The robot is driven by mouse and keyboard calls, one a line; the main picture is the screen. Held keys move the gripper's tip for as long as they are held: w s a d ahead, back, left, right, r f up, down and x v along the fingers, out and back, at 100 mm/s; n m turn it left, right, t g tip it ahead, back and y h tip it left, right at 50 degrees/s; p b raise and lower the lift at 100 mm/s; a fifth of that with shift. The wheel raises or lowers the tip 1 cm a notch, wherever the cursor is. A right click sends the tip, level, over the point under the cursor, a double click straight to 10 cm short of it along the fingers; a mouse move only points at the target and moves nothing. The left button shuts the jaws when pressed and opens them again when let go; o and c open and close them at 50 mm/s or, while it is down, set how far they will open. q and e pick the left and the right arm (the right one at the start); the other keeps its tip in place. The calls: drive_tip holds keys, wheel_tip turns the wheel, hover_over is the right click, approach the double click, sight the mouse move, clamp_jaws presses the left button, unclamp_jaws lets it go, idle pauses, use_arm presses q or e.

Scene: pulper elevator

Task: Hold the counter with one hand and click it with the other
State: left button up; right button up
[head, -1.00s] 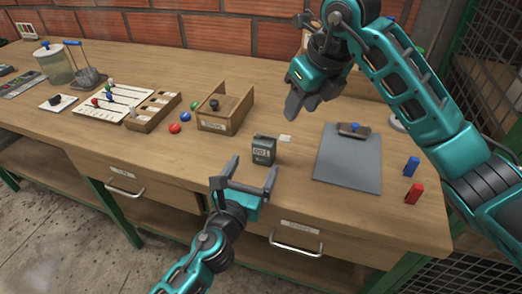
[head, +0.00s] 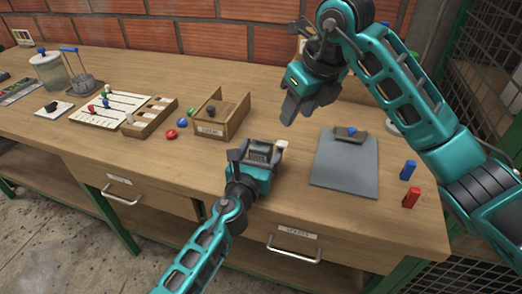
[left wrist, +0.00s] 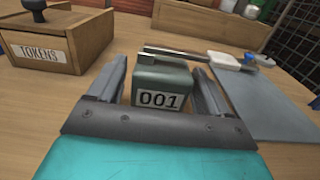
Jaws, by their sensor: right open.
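The counter (head: 260,151) is a small grey-green box upright on the bench. In the left wrist view the counter (left wrist: 162,82) shows 001 on its front. A grey bar runs at its top toward a white pad (left wrist: 225,60) on the right; the pad (head: 281,144) also shows in the head view. My left gripper (head: 255,155) is around the counter, one finger on each side. Narrow gaps seem to show between fingers and counter, so it looks open. My right gripper (head: 290,106) is open and empty, above the bench, behind and right of the counter.
A wooden box labelled TOKENS (left wrist: 38,52) stands left of the counter. A grey clipboard (head: 345,172) lies to the right, with blue (head: 408,170) and red (head: 411,198) pieces beyond it. A brick wall (head: 200,30) is behind, a mesh cage at right.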

use_arm(q)
drive_tip(key=c, duration=0.9)
use_arm(e)
clamp_jaws()
idle(1.2)
